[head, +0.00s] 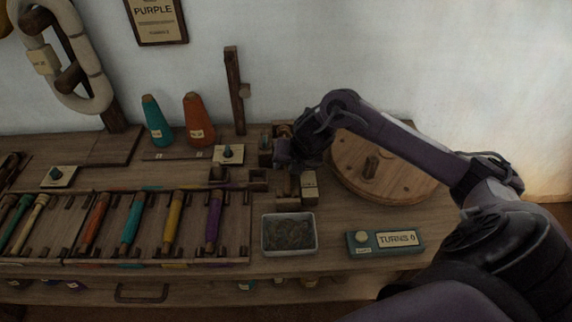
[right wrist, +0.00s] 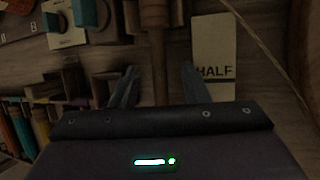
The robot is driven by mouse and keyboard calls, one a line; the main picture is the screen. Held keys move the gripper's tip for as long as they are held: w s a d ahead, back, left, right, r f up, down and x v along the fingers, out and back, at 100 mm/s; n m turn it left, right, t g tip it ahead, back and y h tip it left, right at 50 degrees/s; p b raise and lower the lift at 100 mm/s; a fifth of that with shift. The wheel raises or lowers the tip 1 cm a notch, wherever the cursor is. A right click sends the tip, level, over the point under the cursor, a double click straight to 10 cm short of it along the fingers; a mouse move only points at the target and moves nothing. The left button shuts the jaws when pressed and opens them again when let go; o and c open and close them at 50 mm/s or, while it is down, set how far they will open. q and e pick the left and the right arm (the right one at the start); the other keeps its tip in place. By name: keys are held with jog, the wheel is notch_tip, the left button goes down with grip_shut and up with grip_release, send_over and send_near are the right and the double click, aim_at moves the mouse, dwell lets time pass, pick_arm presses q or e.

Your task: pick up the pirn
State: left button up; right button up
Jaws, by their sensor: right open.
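My right gripper (head: 287,158) is over the wooden stand near the middle of the bench, left of the round wooden wheel. In the right wrist view its two fingers (right wrist: 158,88) are apart. A slim brown wooden rod, which looks like a bare pirn (right wrist: 155,40), runs between them, and I see no finger touching it. Its lower end is hidden by the gripper body. In the head view my arm and gripper hide most of it. Wound pirns in orange (head: 95,222), teal (head: 132,223), yellow (head: 173,222) and purple (head: 213,220) lie in a rack. My left gripper is out of view.
A round wooden wheel (head: 400,183) stands right of the gripper. A metal tray (head: 289,250) and a TURNS counter box (head: 385,243) sit in front. Two yarn cones, teal (head: 157,125) and orange (head: 198,122), stand behind. A HALF label (right wrist: 213,72) lies beside the right finger.

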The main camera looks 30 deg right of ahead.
jog(key=shift+f, duration=0.25)
jog(key=shift+c, duration=0.3)
grip_shut()
